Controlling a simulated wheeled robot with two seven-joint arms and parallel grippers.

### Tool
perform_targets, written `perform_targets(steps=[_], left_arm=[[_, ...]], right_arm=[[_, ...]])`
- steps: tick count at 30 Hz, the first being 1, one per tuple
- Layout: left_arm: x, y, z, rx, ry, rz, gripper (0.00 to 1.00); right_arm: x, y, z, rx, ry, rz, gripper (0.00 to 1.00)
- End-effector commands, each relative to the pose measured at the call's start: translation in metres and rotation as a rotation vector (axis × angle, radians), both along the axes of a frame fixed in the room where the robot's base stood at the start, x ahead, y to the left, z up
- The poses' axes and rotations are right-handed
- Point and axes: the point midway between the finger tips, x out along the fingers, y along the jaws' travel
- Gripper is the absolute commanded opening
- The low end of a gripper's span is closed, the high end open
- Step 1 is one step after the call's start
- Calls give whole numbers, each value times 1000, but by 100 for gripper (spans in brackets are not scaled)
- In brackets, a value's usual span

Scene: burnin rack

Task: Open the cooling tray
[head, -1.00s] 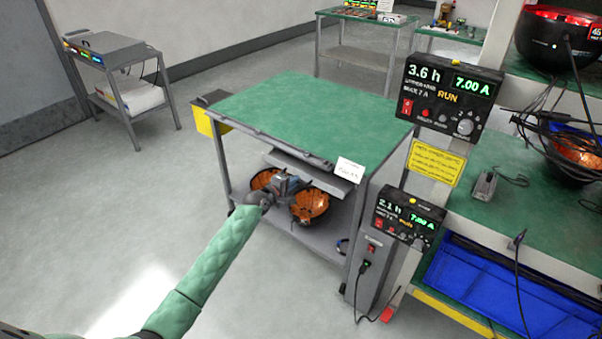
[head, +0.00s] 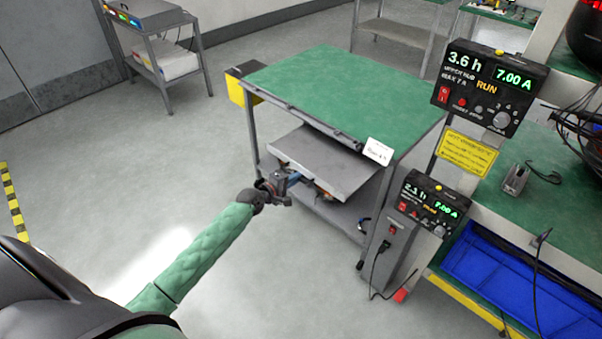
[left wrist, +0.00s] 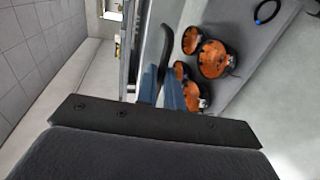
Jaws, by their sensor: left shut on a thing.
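The cooling tray (head: 325,165) is a flat grey sheet under the green tabletop of the bench. It sticks out from beneath the top toward my left arm and looks level. My left gripper (head: 288,182) is at the tray's front edge, shut on its handle. In the left wrist view the dark curved handle (left wrist: 168,45) runs between the blue fingers of my left gripper (left wrist: 163,88). My right gripper is not in view.
The green-topped bench (head: 340,90) has a lower shelf holding several orange-copper round parts (left wrist: 212,58), mostly hidden by the tray in the head view. A grey post with a timer box (head: 435,205) stands close at right, with a cable. Floor to the left is clear.

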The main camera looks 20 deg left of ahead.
Motion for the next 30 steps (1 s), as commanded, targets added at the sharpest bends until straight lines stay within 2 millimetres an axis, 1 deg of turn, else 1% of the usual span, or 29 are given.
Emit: perform_targets(steps=[4,14,15,16,25,30], left_arm=[[-5,1,-1,-1,3,-1,0],[-6,2,-1,0,2,-1,0],[-6,2,-1,0,2,-1,13],[-6,2,-1,0,2,-1,17],[-7,2,-1,-1,1,0,17],[-18,6,0,0,1,0,17]], right_arm=[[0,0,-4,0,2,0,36],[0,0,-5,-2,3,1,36],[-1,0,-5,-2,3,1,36],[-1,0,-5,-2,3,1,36],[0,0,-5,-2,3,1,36],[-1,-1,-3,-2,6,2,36]])
